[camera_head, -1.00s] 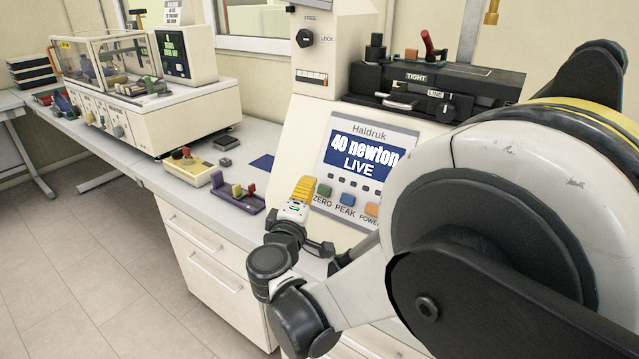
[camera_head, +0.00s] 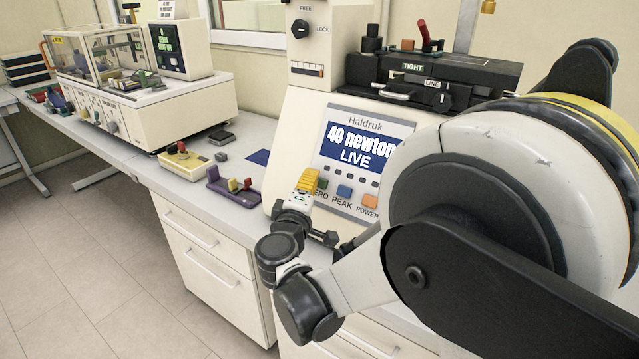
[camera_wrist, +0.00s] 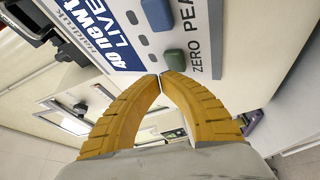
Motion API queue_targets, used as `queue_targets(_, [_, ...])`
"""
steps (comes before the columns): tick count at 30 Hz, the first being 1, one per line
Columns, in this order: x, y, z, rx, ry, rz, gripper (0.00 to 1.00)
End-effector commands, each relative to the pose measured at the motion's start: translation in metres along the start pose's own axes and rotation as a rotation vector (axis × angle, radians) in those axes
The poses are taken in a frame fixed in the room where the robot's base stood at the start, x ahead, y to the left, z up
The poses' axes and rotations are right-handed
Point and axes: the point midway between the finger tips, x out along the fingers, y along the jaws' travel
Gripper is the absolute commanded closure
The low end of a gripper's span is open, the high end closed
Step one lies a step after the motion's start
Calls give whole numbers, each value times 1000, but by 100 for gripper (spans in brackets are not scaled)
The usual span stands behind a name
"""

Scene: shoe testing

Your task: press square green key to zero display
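The square green key (camera_wrist: 175,58) sits above the ZERO label on the tester's front panel. In the head view the green key (camera_head: 322,183) is partly hidden behind my yellow fingers. My gripper (camera_wrist: 161,75) is shut and empty, its two fingertips meeting right beside the green key in the wrist view. I cannot tell whether they touch it. My gripper also shows in the head view (camera_head: 311,175), in front of the panel. The display (camera_head: 360,146) reads "40 newton LIVE".
The blue PEAK key (camera_head: 344,191) and orange POWER key (camera_head: 370,201) lie right of the green key. A purple tray (camera_head: 236,192) and a yellow box with a red knob (camera_head: 187,165) stand on the bench to the left. A clamp unit (camera_head: 435,80) sits above the panel.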

Motion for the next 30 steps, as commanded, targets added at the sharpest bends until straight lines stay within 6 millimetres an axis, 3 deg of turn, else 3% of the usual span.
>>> queue_targets(30, [6,-4,4,0,0,0,100])
